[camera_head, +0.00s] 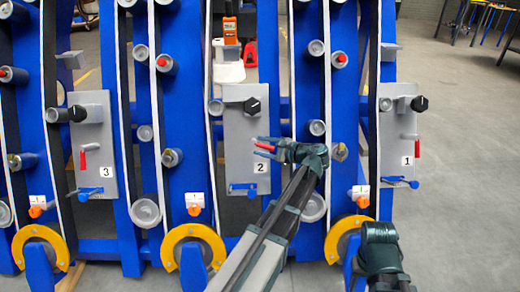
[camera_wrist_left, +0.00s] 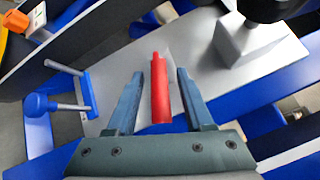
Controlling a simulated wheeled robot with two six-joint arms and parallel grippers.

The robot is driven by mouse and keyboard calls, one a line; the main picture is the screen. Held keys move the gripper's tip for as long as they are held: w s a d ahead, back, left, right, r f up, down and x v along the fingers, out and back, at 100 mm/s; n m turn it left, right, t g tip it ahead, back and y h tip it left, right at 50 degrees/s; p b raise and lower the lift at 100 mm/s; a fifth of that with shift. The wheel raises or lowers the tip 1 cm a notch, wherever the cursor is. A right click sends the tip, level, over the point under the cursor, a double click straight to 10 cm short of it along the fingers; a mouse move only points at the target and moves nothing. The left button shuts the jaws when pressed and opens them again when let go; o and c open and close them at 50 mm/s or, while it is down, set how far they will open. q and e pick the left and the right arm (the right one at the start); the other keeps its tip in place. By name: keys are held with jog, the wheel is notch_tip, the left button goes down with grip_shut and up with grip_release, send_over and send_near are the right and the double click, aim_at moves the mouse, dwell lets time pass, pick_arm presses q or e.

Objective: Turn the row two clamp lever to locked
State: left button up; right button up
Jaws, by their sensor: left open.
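The row two panel (camera_head: 235,125) is a grey plate marked 2, with a red lever (camera_head: 265,147) on its face. My left gripper (camera_head: 262,147) is at this lever, with its fingers pointing left in the head view. In the left wrist view the red lever (camera_wrist_left: 160,88) lies between the two open fingers of the left gripper (camera_wrist_left: 154,95), with a gap visible on each side. A blue handle (camera_head: 243,187) sits at the panel's lower edge. A black knob (camera_head: 252,105) is at its top.
Similar panels marked 3 (camera_head: 92,120) and 1 (camera_head: 395,120) stand on either side, each with its own red lever and blue handle. Blue uprights and grey rollers surround the panels. Yellow rings (camera_head: 193,245) line the bottom. Open floor (camera_head: 465,120) lies to the right.

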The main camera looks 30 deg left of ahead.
pick_arm(q)
jog(key=shift+w+a+f, duration=0.1)
jog(key=shift+a+f, duration=0.05)
jog(key=shift+a, duration=0.45)
grip_shut()
dwell(1.1)
